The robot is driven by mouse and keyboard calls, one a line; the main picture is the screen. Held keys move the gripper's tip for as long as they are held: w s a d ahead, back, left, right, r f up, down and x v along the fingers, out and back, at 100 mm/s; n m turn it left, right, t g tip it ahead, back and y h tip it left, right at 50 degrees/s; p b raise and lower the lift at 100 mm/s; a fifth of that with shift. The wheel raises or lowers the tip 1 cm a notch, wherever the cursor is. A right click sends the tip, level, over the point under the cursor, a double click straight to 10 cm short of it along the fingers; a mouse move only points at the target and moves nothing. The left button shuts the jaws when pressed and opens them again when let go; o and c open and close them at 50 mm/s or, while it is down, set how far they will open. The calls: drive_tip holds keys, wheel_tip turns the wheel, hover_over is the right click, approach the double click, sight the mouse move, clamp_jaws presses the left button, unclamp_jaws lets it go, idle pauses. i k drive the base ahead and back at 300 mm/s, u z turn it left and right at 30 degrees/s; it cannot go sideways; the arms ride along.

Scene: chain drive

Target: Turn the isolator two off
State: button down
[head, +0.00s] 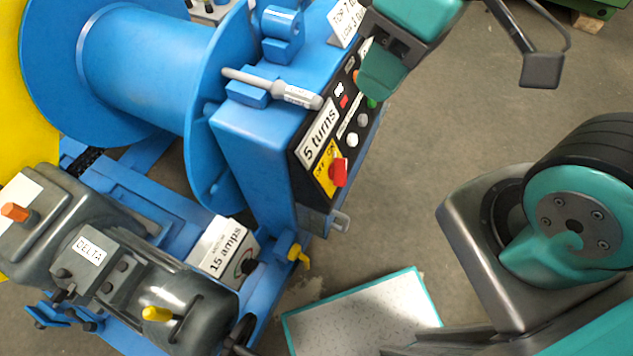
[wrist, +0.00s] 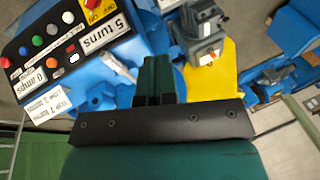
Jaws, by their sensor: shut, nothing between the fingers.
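A red rotary switch (head: 337,172) sits on a yellow plate marked OFF and ON at the near end of the black control panel (head: 304,152). I cannot read an isolator number, and its exact setting is unclear. The yellow plate (wrist: 97,10) is cut by the top edge of the wrist view. My gripper (head: 378,88) is over the far end of the panel, apart from the red switch. In the wrist view the dark green fingers (wrist: 155,78) are together and hold nothing.
A blue drum (head: 150,55) stands left of the panel. A grey tool (head: 280,90) lies on the blue housing. A grey motor marked DELTA (head: 90,250), a "15 amps" plate (head: 222,245) and a yellow handle (head: 300,256) are at lower left. Open floor (head: 420,170) lies right of the panel.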

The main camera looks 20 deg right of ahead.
sight(338, 170)
drive_tip(key=z, duration=1.65)
drive_tip(key=k, duration=0.4)
drive_tip(key=u, duration=0.3)
